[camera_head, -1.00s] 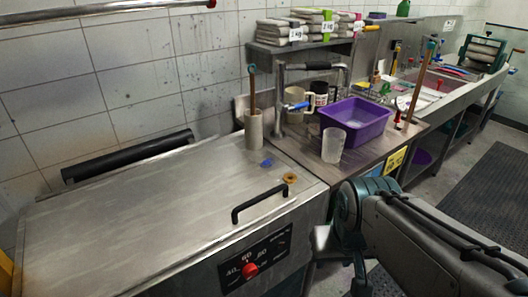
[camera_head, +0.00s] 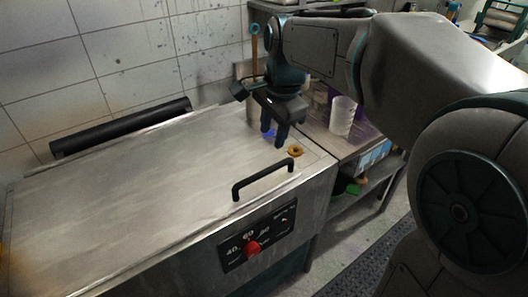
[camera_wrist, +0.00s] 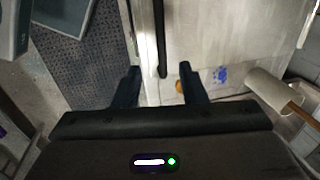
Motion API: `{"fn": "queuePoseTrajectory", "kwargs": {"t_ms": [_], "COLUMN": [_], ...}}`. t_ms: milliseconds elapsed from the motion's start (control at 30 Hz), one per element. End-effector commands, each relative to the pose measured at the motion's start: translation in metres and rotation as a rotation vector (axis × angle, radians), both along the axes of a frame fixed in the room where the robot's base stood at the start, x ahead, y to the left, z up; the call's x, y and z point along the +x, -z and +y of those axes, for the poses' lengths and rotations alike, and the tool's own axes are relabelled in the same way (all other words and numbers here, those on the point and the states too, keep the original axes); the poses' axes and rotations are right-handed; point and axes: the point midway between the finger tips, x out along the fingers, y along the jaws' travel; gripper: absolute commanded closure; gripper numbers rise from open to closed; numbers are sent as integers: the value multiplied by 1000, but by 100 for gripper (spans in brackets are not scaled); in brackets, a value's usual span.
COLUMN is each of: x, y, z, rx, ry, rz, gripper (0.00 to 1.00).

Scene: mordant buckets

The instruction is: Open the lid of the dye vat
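The dye vat is a steel box with a flat closed lid (camera_head: 130,170) in the head view. A black bar handle (camera_head: 262,180) stands at the lid's front right edge. My gripper (camera_head: 275,140) hangs above the lid's right end, pointing down, behind and above the handle in the picture. In the wrist view my two fingers (camera_wrist: 160,85) are apart with nothing between them. The handle also shows in the wrist view (camera_wrist: 160,40), ahead of and between the fingertips, apart from them. The lid also fills the right of that view (camera_wrist: 215,40).
A red knob (camera_head: 252,249) sits on the vat's front panel. A brown ring-like spot (camera_head: 295,151) and a blue mark (camera_wrist: 221,75) are on the lid. A clear cup (camera_head: 342,115) stands on the side counter. A black roller (camera_head: 120,128) runs along the lid's back.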

Motion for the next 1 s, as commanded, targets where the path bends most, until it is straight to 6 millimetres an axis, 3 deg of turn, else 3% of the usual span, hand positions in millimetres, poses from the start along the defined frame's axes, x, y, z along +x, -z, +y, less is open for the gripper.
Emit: {"fn": "queuePoseTrajectory", "kwargs": {"t_ms": [167,633,800,1000], "x": [3,18,21,23], "y": [18,110,128,134], "z": [4,14,16,17], "rx": [4,3,2,3], "ry": [7,6,5,6], "rz": [6,6,4,1], "gripper": [62,62,62,62]}}
